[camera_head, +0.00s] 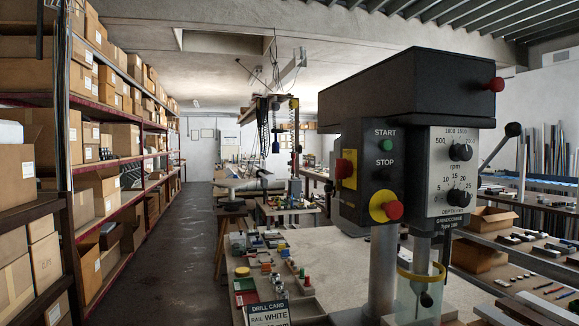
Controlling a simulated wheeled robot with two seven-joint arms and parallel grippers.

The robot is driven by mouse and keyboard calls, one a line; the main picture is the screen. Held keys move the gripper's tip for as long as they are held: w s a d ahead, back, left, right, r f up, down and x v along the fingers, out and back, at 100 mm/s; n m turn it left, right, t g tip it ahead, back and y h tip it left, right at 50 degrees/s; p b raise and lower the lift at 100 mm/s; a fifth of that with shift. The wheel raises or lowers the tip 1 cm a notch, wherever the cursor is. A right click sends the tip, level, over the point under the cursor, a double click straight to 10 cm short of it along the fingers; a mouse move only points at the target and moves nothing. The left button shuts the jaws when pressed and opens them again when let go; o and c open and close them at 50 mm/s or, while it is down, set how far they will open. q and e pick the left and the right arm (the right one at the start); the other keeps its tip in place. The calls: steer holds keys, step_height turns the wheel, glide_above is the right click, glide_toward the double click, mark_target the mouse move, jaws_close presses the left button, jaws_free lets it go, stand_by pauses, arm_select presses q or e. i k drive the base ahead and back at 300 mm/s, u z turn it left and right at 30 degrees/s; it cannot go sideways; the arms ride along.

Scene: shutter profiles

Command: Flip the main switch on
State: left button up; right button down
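A dark drill press (400,90) stands close on the right, with its control box facing me. On the box's left side is a red knob on a yellow plate (346,168), which looks like the main switch; its setting cannot be read. The front has a green START button (386,145), a dark STOP button (384,172) and a red mushroom button (393,210) on a yellow disc. The grey panel beside them holds a speed dial (460,152) and a depth dial (458,198). Neither gripper is in view.
Below the press is a workbench (335,250) with small coloured parts and a drill card (268,313) reading "RAIL WHITE". A clear guard (420,292) surrounds the chuck. Shelves of boxes line the left; the aisle floor (180,240) is clear. Benches with parts stand at right.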

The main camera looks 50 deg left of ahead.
mark_target(344, 168)
steer(key=k, duration=0.5)
steer(key=u, duration=2.15)
steer(key=i, duration=0.5)
steer(key=z, duration=0.05)
